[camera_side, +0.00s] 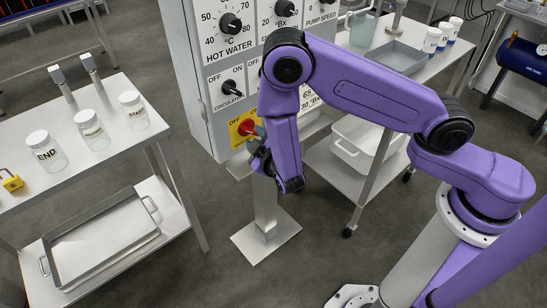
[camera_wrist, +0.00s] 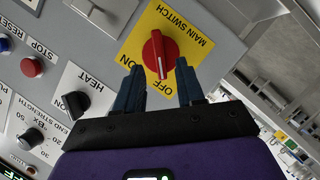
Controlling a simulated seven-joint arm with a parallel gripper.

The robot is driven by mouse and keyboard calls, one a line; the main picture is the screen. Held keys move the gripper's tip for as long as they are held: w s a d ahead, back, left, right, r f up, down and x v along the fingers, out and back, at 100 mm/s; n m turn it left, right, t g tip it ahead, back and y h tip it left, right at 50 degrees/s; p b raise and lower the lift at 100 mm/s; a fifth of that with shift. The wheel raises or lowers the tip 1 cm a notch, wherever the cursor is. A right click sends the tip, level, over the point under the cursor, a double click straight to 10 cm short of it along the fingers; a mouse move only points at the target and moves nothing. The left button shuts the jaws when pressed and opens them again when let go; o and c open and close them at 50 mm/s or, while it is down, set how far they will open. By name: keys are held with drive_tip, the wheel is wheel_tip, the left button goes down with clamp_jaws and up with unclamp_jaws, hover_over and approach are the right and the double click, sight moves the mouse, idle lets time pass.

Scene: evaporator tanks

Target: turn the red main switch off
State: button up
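The red main switch (camera_wrist: 158,55) is a knob on a yellow plate marked OFF, ON and MAIN SWITCH. In the wrist view, where the lettering is upside down, its white line points toward OFF. It also shows in the side view (camera_side: 247,128), low on the grey panel, partly behind my gripper. My gripper (camera_wrist: 160,75) is open, with its two dark blue fingers apart on either side of the knob's near end. There seems to be a gap between each finger and the knob. In the side view my gripper (camera_side: 259,150) is just below and right of the switch.
The grey control panel (camera_side: 192,75) carries other knobs, including CIRCULATION (camera_side: 229,88) above the switch. The wrist view shows a HEAT knob (camera_wrist: 76,103) and a red stop button (camera_wrist: 32,67). A bench (camera_side: 75,160) with jars stands left, a trolley (camera_side: 350,165) right.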

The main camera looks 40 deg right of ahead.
drive_tip(key=v, duration=1.4)
drive_tip(key=shift+r, duration=0.1)
drive_tip(key=s+a+f+g+y, duration=0.1)
drive_tip(key=a+f+g+y, duration=0.1)
drive_tip(key=a+g+y, duration=0.35)
drive_tip(key=s+d+r+n+g+y, duration=0.1)
drive_tip(key=s+r+n+g+y, duration=0.1)
drive_tip(key=s+r+g+y, duration=0.35)
drive_tip(key=s+d+r+n+g+h, duration=0.1)
drive_tip(key=s+d+r+n+h, duration=0.1)
drive_tip(key=s+d, duration=0.4)
drive_tip(key=s+d+r+n+g+h, duration=0.2)
drive_tip(key=s+d+r+h, duration=0.2)
drive_tip(key=d, duration=1)
wheel_tip(320, 180, up, 3)
drive_tip(key=s, duration=0.2)
drive_tip(key=shift+s, duration=0.3)
drive_tip(key=shift+r, duration=0.1)
